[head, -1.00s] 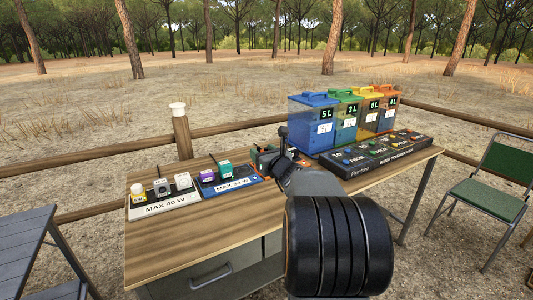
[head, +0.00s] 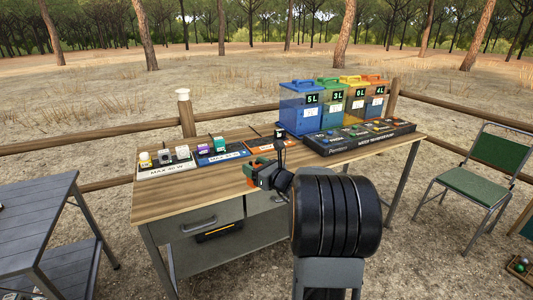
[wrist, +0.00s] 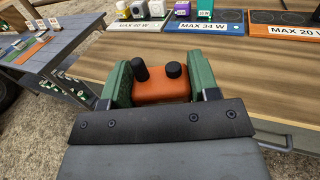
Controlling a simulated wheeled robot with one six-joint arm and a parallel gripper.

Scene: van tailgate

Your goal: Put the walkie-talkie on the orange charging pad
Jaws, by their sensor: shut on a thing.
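The orange walkie-talkie (wrist: 160,92), with a black antenna stub and a black knob on top, is held between the green fingers of my gripper (wrist: 160,88) in the wrist view. Its lower part is hidden by the gripper. In the head view my gripper (head: 258,174) is above the front part of the wooden workbench, in front of the pads. The orange charging pad (head: 262,146), partly hidden by my arm, lies to the right of the blue pad. In the wrist view the orange pad (wrist: 293,32) reads MAX 20 W and shows bare dark spots.
The white MAX 40 W pad (head: 165,172) and blue MAX 34 W pad (head: 225,157) hold small devices. A grey slatted table (head: 35,225) is at left, a green chair (head: 466,181) at right. The bench front is clear.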

